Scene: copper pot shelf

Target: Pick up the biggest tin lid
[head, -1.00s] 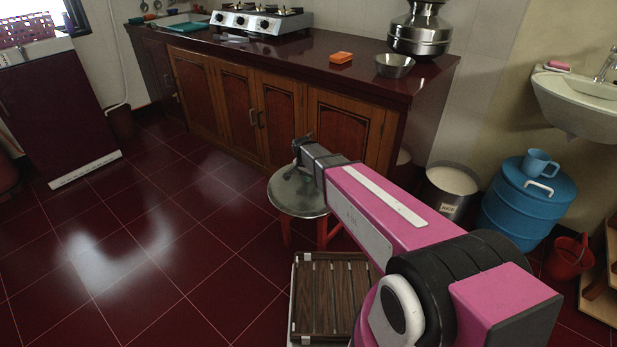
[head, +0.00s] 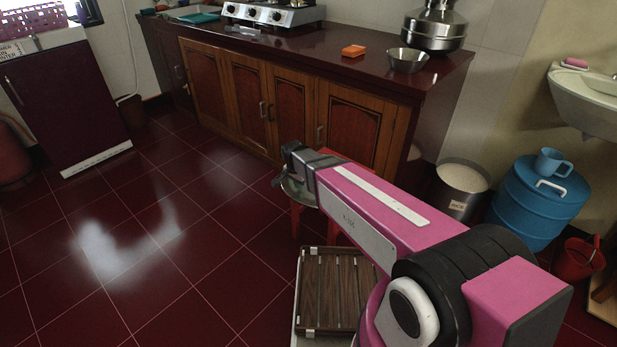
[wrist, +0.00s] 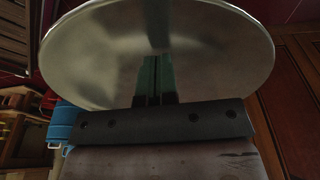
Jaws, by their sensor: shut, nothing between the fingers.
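A wide round metal lid (head: 297,193) lies on top of a red stool (head: 296,222) in the head view, partly hidden by my arm. It fills the upper part of the wrist view (wrist: 90,60) as a grey, shiny disc. My gripper (head: 285,172) is at the lid in the head view, seeming just over its left part. In the wrist view the green fingers (wrist: 156,62) are together in front of the lid's face, with nothing held. I cannot tell whether they touch it. No other lid is clearly visible to compare sizes.
A dark red counter (head: 340,72) with wooden cupboard doors runs behind the stool. A slatted wooden crate (head: 333,283) stands in front of it. A steel bin (head: 461,187) and a blue drum (head: 540,200) stand to the right.

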